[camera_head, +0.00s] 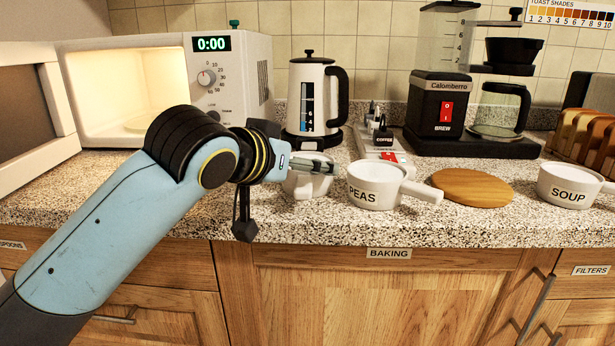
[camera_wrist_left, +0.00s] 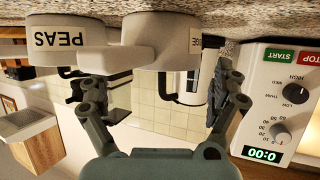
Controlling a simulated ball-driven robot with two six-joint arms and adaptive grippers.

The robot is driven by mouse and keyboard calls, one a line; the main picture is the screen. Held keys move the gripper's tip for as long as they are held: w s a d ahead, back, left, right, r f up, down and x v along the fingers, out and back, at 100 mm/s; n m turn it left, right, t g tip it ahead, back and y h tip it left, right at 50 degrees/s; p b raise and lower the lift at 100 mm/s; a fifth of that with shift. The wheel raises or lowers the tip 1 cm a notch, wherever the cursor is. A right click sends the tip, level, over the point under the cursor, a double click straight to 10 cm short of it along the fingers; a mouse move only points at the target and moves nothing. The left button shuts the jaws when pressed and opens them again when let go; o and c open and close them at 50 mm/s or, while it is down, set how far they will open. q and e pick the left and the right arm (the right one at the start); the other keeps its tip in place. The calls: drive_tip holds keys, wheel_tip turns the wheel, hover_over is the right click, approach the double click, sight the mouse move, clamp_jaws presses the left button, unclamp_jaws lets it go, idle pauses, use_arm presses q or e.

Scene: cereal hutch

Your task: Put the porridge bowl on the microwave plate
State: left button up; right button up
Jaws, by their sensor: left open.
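The white porridge bowl (camera_head: 301,188) stands on the counter left of the peas bowl, mostly hidden behind my left gripper (camera_head: 315,163) in the head view. In the wrist view, which is upside down, the porridge bowl (camera_wrist_left: 160,30) shows the end of its label. My left gripper (camera_wrist_left: 152,82) is open, with its fingers spread close to the bowl; I cannot tell whether they touch it. The microwave (camera_head: 160,75) at the left is open and lit, and its plate (camera_head: 148,123) lies inside, partly hidden by my arm. My right gripper is not in view.
The peas bowl (camera_head: 375,186) stands close beside the porridge bowl, its handle pointing right. A wooden board (camera_head: 472,187) and a soup bowl (camera_head: 568,186) are further right. A kettle (camera_head: 312,95) and coffee maker (camera_head: 440,105) stand behind. The open microwave door (camera_head: 30,120) is at far left.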

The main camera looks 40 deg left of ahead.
use_arm(q)
drive_tip(key=x, duration=0.4)
drive_tip(key=shift+w+f+b, duration=0.1)
drive_tip(key=shift+f+b, duration=0.1)
drive_tip(key=shift+b, duration=0.15)
drive_tip(key=c, duration=1.1)
